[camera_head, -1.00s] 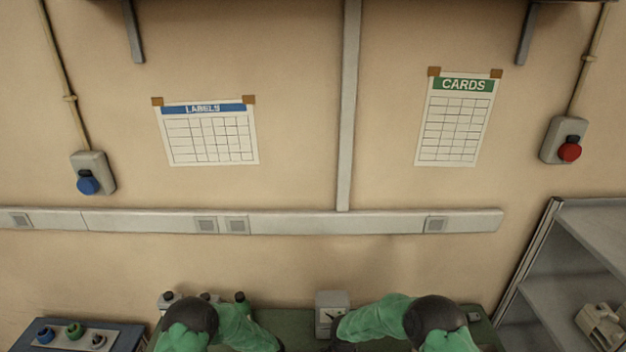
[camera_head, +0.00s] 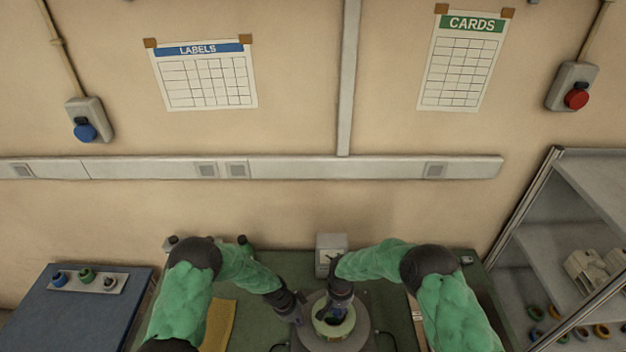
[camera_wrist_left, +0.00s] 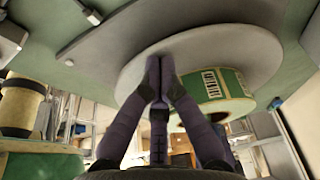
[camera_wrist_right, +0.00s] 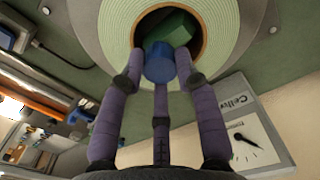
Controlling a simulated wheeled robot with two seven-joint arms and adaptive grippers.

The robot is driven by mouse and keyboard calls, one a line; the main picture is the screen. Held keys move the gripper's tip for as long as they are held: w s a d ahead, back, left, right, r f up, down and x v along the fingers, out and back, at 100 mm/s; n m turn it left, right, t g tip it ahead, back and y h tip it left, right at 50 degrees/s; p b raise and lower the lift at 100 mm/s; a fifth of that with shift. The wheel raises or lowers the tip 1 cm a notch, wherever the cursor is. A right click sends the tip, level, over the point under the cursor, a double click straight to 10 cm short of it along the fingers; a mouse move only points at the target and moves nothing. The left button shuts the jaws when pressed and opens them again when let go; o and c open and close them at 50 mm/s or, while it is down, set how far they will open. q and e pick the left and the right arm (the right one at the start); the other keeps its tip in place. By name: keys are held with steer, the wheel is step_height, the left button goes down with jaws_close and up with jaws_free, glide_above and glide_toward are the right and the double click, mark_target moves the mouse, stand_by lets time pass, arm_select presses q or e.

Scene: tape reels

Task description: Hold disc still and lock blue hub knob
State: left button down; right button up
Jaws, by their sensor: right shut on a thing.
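The grey disc (camera_head: 312,336) lies on the green worktop, with a pale green reel (camera_head: 345,327) on it. The disc (camera_wrist_left: 240,45) and the reel's green label (camera_wrist_left: 225,85) show in the left wrist view. My left gripper (camera_wrist_left: 159,62) has its fingers together, tips at the disc's rim; whether they press on it is unclear. In the right wrist view, the blue hub knob (camera_wrist_right: 160,66) sits in the reel's dark centre beside a green block (camera_wrist_right: 172,32). My right gripper (camera_wrist_right: 160,72) is shut on the knob, a fingertip on each side.
A dial box (camera_head: 330,243) stands behind the disc. A blue table (camera_head: 75,315) at left carries a tray of coloured knobs (camera_head: 88,284). A yellow mat (camera_head: 219,325) lies left of the disc. Shelves with several rings (camera_head: 536,312) stand at right.

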arm_select(q)
steer(key=shift+s+f, duration=0.3)
steer(key=shift+s, duration=0.1)
arm_select(e)
steer(key=shift+s+f+m, duration=0.3)
steer(key=shift+s+m, duration=0.1)
steer(key=shift+m, duration=0.6)
steer(key=o, duration=0.8)
steer(key=shift+r, duration=0.1)
steer(key=shift+w, duration=0.15)
steer(key=shift+w+r, duration=0.15)
steer(key=shift+r, duration=2.5)
arm_select(q)
steer(key=shift+r, duration=0.1)
